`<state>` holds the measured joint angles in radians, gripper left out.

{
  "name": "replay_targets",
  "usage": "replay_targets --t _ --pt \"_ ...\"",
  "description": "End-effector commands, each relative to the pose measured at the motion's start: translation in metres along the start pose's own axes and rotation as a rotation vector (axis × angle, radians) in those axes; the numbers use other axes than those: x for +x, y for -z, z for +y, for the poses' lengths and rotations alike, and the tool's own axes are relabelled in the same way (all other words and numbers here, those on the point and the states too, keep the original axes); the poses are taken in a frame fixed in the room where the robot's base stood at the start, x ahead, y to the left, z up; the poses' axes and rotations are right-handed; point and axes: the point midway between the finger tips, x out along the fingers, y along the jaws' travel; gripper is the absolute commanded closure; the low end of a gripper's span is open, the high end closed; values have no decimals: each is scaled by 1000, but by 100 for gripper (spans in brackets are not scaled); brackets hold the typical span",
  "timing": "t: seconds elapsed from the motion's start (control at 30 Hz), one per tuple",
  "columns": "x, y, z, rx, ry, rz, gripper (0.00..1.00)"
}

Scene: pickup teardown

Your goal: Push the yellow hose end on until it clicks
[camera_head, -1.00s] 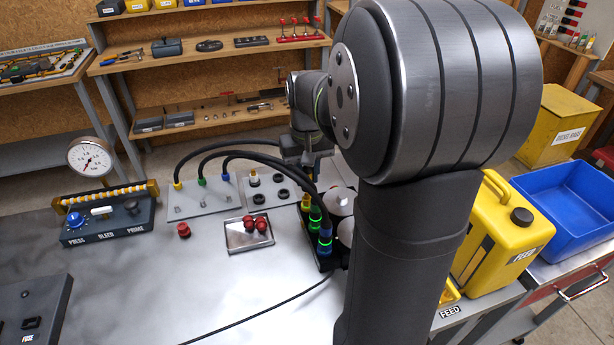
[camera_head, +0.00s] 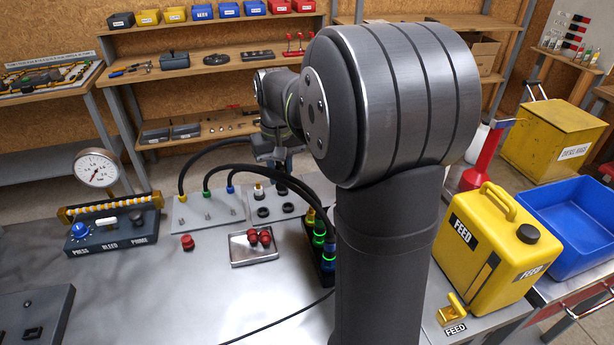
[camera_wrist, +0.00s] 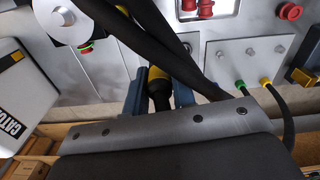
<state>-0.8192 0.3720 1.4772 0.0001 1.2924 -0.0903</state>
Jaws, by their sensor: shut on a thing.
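My gripper (camera_wrist: 158,97) is shut on the yellow hose end (camera_wrist: 157,74), a black grip with a yellow collar, seen in the wrist view between the two fingers. Black hoses cross in front of it, and its tip is hidden. In the head view my gripper (camera_head: 281,160) hangs behind and left of the dark connector block (camera_head: 314,262). A yellow fitting (camera_head: 310,215) shows at that block, beside green (camera_head: 318,228) and blue (camera_head: 328,251) hose ends with lit green rings. No lit ring is visible at the yellow fitting. I cannot tell whether the held end touches a port.
A plate (camera_head: 208,212) carries the hoses' other ends. A metal tray with red caps (camera_head: 252,249) lies in front. The gauge (camera_head: 97,168) and pump panel (camera_head: 113,232) stand left; the yellow FEED can (camera_head: 485,250) stands right. The front bench is mostly clear.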

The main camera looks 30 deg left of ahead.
Motion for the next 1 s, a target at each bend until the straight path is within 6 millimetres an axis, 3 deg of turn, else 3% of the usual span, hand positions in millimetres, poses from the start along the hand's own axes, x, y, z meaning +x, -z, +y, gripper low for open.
replay_targets --t 0.03,0.2,0.4,0.5,0.7,1.0 --pt "4 16 -22 -42 0 -2 100" --pt "15 57 -95 -168 0 -2 100" --pt "30 86 -182 -297 0 -2 100" --pt "36 92 -215 -343 0 -1 100" --pt "44 97 -252 -393 0 0 100" --pt "66 97 -257 -400 -1 -3 100"
